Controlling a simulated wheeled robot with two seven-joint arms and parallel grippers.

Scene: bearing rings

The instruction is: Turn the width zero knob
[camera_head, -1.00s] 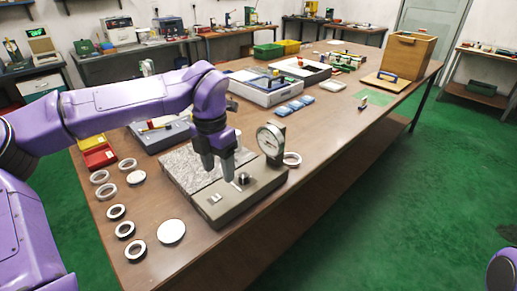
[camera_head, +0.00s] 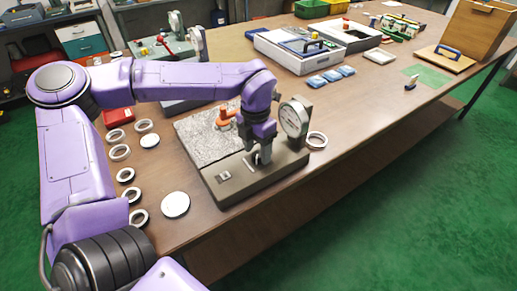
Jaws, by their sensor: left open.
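The measuring instrument has a grey-brown base (camera_head: 215,188) at the table's near edge and a round white dial gauge (camera_head: 295,119) standing on its right part. My left gripper (camera_head: 257,160) points down at the base just left of the dial. Its fingers are open and low around the place of the small knob. The knob is mostly hidden by the fingers, so I cannot tell whether they touch it. My right gripper is out of view.
A speckled granite plate (camera_head: 196,140) lies behind the base, with an orange object (camera_head: 226,117) on it. Several bearing rings (camera_head: 120,152) and a white disc (camera_head: 175,204) lie to the left. One ring (camera_head: 317,140) lies right of the dial.

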